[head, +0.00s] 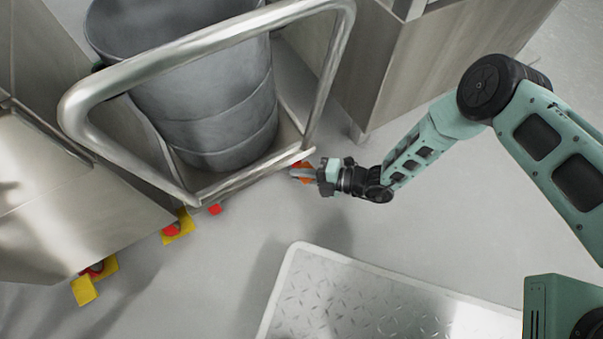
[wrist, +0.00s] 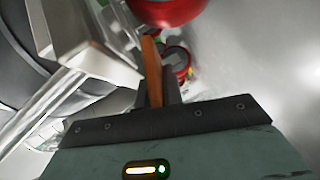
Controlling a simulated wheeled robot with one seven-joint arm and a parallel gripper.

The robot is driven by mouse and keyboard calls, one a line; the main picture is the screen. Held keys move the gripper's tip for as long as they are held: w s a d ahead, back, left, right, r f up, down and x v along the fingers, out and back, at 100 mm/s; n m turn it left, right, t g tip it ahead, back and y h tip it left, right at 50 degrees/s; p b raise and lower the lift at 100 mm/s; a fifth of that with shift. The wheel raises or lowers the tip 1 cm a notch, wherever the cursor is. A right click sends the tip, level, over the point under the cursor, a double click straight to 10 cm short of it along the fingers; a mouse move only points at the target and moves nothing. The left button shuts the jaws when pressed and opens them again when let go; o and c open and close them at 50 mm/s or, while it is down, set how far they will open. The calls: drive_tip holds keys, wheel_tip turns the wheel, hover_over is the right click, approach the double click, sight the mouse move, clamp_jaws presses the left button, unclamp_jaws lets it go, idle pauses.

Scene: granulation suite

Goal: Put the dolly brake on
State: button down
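The dolly (head: 240,180) is a steel platform with a tubular push handle (head: 200,42), carrying a large grey drum (head: 215,110). The orange brake pedal (head: 306,179) is at its near right corner, beside a red caster. In the wrist view the orange pedal (wrist: 152,70) is a narrow upright strip reaching down between my dark fingers. My gripper (head: 303,173) is at the pedal, low near the floor, and partly covers it. The fingers (wrist: 158,98) stand close on either side of the orange strip; whether they press on it cannot be told. Red caster parts (wrist: 168,10) show beyond it.
A steel cabinet (head: 420,70) stands right of the dolly. Another steel unit (head: 70,210) with red and yellow casters (head: 178,228) is at left. A low tread-plate platform (head: 370,300) lies in front. Bare grey floor separates it from the dolly.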

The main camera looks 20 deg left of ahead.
drive_tip(key=shift+f+b, duration=0.15)
drive_tip(key=shift+b, duration=0.15)
drive_tip(key=f+n+y+b, duration=0.1)
drive_tip(key=n+y+b, duration=0.1)
drive_tip(key=b, duration=0.1)
drive_tip(key=shift+d+f+y, duration=0.1)
drive_tip(key=shift+f+y, duration=0.05)
drive_tip(key=shift+y, duration=0.25)
drive_tip(key=n+b, duration=0.1)
drive_tip(key=n+y+b, duration=0.1)
drive_tip(key=b, duration=0.1)
drive_tip(key=shift+f+y, duration=0.25)
drive_tip(key=shift+y, duration=0.05)
drive_tip(key=shift+n+g+b, duration=0.3)
drive_tip(key=shift+n+b, duration=0.2)
drive_tip(key=shift+b, duration=0.2)
drive_tip(key=shift+r+y, duration=0.1)
drive_tip(key=shift+y, duration=0.2)
drive_tip(key=c, duration=1.8)
unclamp_jaws()
